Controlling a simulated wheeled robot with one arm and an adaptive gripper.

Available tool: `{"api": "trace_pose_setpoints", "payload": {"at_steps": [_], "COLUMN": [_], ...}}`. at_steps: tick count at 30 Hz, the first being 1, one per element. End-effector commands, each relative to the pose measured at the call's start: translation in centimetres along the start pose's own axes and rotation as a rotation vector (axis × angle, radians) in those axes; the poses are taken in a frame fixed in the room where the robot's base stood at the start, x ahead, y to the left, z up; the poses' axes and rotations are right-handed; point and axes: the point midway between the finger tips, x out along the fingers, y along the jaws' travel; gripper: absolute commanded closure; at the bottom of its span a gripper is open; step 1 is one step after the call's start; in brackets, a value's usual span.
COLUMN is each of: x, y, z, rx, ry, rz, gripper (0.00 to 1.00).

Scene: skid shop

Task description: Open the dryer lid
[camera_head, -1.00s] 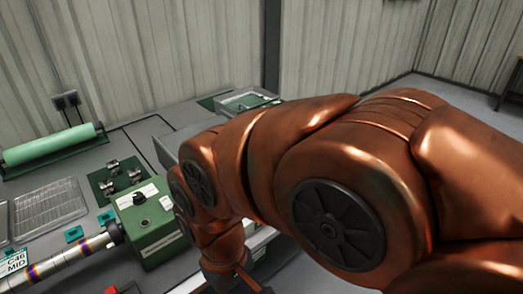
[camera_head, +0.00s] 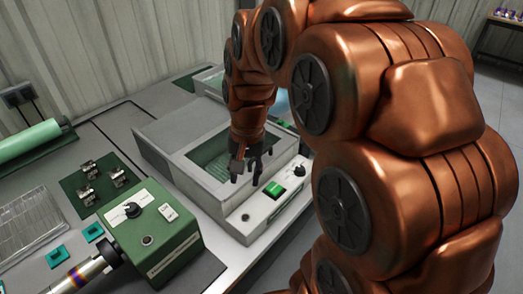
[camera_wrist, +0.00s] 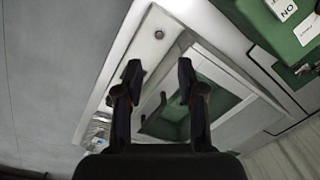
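The dryer (camera_head: 165,155) is a grey box on the bench, with a raised square frame on top around a green area. I cannot tell whether that green area is a window in the lid or the inside. Its front panel has a green switch (camera_head: 275,189) and dark knobs. My gripper (camera_head: 247,177) points down just above the dryer's front edge. In the wrist view my gripper (camera_wrist: 158,82) is open, its two dark fingers apart with nothing between them. The dryer's frame (camera_wrist: 222,72) lies beyond the fingers, and I see no contact.
A green control box (camera_head: 150,232) stands left of the dryer, with a striped tube (camera_head: 85,273) at its front. A green mat with metal parts (camera_head: 97,187), a wire rack (camera_head: 28,225) and a green roller (camera_head: 30,138) lie farther left. The corrugated wall closes off the back.

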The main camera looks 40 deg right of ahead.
Motion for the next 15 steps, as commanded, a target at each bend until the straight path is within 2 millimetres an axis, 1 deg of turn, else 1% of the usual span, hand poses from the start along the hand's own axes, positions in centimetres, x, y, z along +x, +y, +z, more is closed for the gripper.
{"api": "trace_pose_setpoints", "payload": {"at_steps": [1,2,3,7,9,12,15], "x": [0.3,0.2,0.2,0.2,0.3,0.3,0.4], "y": [0.1,0.1,0.2,1.1,1.8,2.5,3.1], "z": [-2.4,-3.7,-5.5,-10.8,-13.0,-15.5,-17.0], "rx": [0.078,0.123,0.183,0.362,0.442,0.530,0.584], "ry": [0.010,0.020,0.032,0.065,0.077,0.093,0.102], "rz": [-0.013,-0.023,-0.037,-0.074,-0.091,-0.111,-0.124], "gripper": [0.61,0.61,0.61,0.61,0.61,0.61,0.61]}}
